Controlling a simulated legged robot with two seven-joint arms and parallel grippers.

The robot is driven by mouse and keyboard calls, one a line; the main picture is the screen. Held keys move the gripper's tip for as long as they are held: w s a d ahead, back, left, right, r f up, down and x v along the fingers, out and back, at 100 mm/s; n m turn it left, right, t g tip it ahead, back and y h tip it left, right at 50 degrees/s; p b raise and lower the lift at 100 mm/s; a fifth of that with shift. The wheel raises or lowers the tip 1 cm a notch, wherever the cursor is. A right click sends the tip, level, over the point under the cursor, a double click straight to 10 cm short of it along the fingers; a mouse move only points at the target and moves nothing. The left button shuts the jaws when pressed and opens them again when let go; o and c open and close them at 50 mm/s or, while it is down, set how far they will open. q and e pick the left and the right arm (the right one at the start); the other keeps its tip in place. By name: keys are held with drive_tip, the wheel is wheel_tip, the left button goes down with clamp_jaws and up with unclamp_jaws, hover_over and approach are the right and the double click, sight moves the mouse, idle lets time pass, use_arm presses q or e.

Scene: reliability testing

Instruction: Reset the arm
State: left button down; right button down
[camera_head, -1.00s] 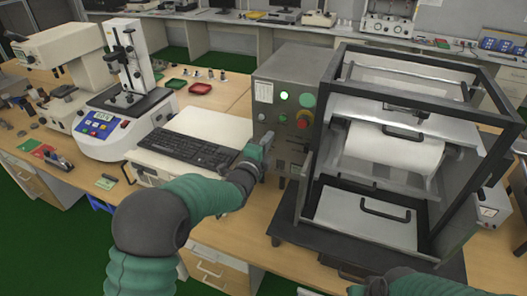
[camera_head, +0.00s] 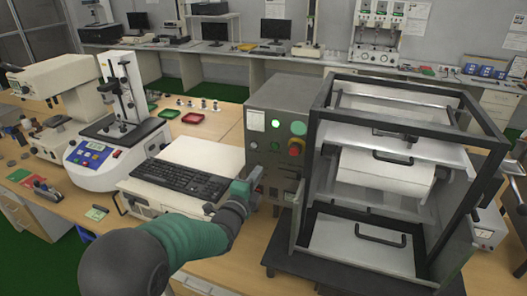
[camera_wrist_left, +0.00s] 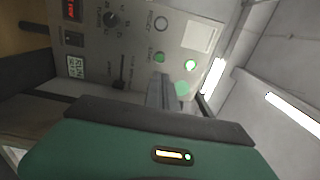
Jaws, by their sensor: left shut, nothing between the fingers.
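My left arm comes in from the lower left in the head view. Its left gripper (camera_head: 256,176) is shut and empty in front of the lower part of the grey control panel (camera_head: 262,140), beside the keyboard. In the left wrist view the shut fingers (camera_wrist_left: 160,88) point at the panel (camera_wrist_left: 135,45), with a lit green light (camera_wrist_left: 191,65) just beyond. I cannot tell whether they touch it. My right gripper is not in view.
A black-framed test machine (camera_head: 385,190) stands right of the panel. A black keyboard (camera_head: 180,180) lies on a white box (camera_head: 205,153) to the left.

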use_arm(q)
drive_tip(key=s+a+f+n+g+y, duration=0.3)
drive_tip(key=s+a+f+n+g, duration=0.15)
drive_tip(key=s+f+n, duration=0.2)
drive_tip(key=s+a+f+n+g, duration=0.2)
drive_tip(key=s+f+n+g, duration=0.1)
drive_tip(key=s, duration=0.6)
drive_tip(key=s+a+f+n+g+y, duration=0.1)
drive_tip(key=s+f+n+g, duration=0.3)
drive_tip(key=s, duration=0.6)
drive_tip(key=s+a+f+n+g, duration=0.3)
drive_tip(key=s+a+f+n, duration=0.1)
drive_tip(key=s+n, duration=0.3)
drive_tip(key=s+f, duration=0.1)
drive_tip(key=s, duration=0.1)
drive_tip(key=shift+s+y, duration=0.3)
drive_tip(key=shift+s, duration=0.05)
drive_tip(key=shift+n, duration=0.25)
idle(1.4)
